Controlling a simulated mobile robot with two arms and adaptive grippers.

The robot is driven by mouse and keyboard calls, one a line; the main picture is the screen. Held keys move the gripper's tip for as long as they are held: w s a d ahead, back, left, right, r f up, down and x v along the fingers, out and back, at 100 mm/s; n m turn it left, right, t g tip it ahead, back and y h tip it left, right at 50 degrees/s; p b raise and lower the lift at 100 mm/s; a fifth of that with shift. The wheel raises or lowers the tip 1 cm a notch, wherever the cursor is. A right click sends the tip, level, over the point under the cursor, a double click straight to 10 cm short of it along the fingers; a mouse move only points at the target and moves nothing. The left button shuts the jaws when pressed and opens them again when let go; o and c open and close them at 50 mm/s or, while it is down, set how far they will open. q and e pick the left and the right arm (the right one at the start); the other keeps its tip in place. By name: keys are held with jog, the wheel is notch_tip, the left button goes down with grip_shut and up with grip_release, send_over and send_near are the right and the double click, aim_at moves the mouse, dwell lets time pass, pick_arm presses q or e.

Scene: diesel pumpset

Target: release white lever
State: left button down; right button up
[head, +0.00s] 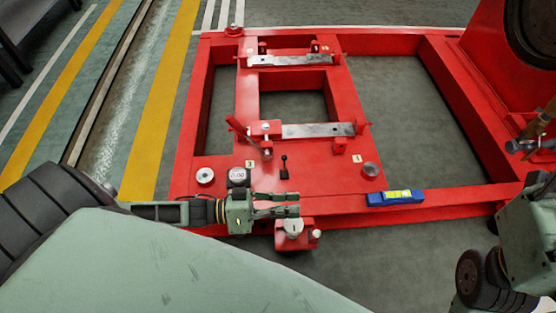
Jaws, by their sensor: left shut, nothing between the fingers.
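My left gripper (296,204) reaches in from the left over the front edge of the red frame (330,193). It is shut and empty, pointing right. A white-topped knob or cap (293,227) on a small red block lies just below its fingertips in the picture; I cannot tell whether they touch. A small black lever (284,168) stands upright behind the gripper. A red lever (237,125) stands tilted farther back, beside a pale metal bar (312,131).
A blue level (396,197) lies on the frame's front beam. A black gauge-like box (238,177) and a round white-topped fitting (205,176) sit left of the black lever. Another metal bar (290,60) is at the back. Red machinery (505,60) rises at right.

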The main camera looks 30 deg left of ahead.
pick_arm(q)
jog(key=shift+v, duration=1.55)
